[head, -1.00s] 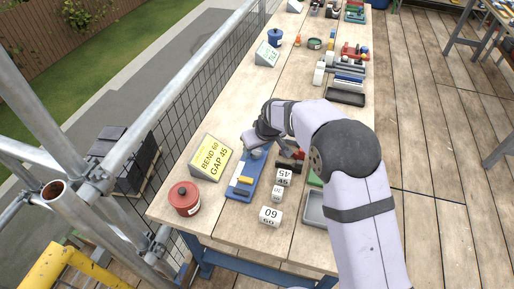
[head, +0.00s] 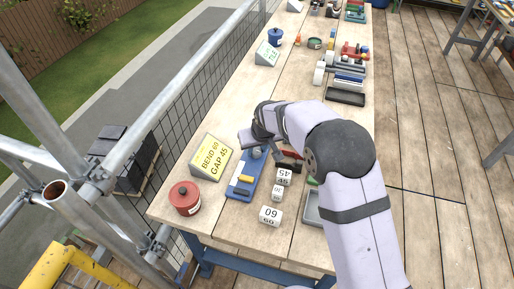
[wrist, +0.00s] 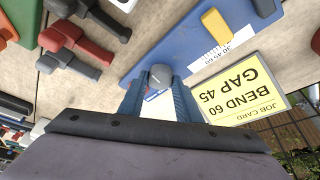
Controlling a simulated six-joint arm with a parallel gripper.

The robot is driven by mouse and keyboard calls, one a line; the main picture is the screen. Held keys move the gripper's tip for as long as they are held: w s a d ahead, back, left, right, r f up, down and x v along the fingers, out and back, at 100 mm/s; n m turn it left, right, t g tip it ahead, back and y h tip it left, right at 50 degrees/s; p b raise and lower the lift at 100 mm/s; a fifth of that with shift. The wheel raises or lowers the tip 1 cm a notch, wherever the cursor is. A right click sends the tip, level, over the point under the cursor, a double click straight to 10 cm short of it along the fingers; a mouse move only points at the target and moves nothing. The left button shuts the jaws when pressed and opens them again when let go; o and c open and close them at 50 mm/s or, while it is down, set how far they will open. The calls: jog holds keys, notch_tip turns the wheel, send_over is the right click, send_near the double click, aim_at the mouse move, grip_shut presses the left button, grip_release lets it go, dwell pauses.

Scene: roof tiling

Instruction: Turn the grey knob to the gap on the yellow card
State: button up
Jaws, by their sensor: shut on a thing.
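The yellow job card (head: 211,157) stands on the bench at the left and reads BEND 60, GAP 45; it is upside down in the wrist view (wrist: 237,90). Beside it lies a blue tool base (head: 236,195) with a yellow block (head: 245,180). In the wrist view the yellow block (wrist: 215,26) is beside a white scale (wrist: 222,52) marked 30, 45, 60. The grey knob (wrist: 160,76) is at the other end of the base. My gripper (wrist: 160,84) is shut on the knob, one finger on each side. Any pointer mark on the knob is too small to read.
White blocks marked 45 (head: 284,176) and 60 (head: 270,215) stand right of the base, with a smaller one between. A red tin (head: 185,198) is at the near left corner. Red-handled tools (wrist: 75,42) lie close to my gripper. Railing runs along the left.

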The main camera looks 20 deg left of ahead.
jog(key=m+b, duration=0.1)
jog(key=m+h+b, duration=0.1)
jog(key=m, duration=0.1)
jog(key=shift+a+f+t, duration=0.2)
jog(key=shift+t, duration=0.1)
jog(key=m+h+b, duration=0.1)
jog(key=m+b, duration=0.1)
jog(key=m, duration=0.2)
jog(key=shift+h, duration=0.3)
jog(key=m, duration=0.1)
jog(key=m+h+b, duration=0.1)
jog(key=shift+a+r+m, duration=0.15)
jog(key=shift+m, duration=0.25)
jog(key=shift+m+h+p, duration=0.35)
jog(key=shift+m+h, duration=0.25)
jog(key=shift+m, duration=0.9)
jog(key=o, duration=1.1)
jog(key=shift+c, duration=0.2)
jog(key=shift+r, duration=0.1)
